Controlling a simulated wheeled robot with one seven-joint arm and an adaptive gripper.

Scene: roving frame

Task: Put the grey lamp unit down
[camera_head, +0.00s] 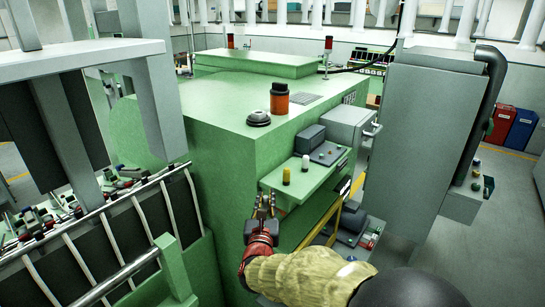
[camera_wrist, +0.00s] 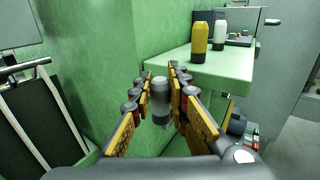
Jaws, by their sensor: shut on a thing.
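My gripper (camera_head: 264,212) is shut on the grey lamp unit (camera_wrist: 161,101), a small upright grey cylinder with a rounded top, seen between the fingers in the wrist view. It is barely distinguishable in the head view. My gripper is in front of the green machine's side, at the left end of the green shelf (camera_head: 311,185). In the wrist view, the shelf (camera_wrist: 216,73) lies ahead and to the right of the lamp unit. The lamp unit appears apart from the shelf, with its underside partly hidden.
A yellow bottle (camera_wrist: 199,41) and a white bottle (camera_wrist: 220,28) stand on the shelf. A grey box (camera_head: 309,139) and a panel are behind them. The green machine wall (camera_wrist: 95,50) is close on the left. The shelf's near left part is bare. A tall grey cabinet (camera_head: 425,140) stands right.

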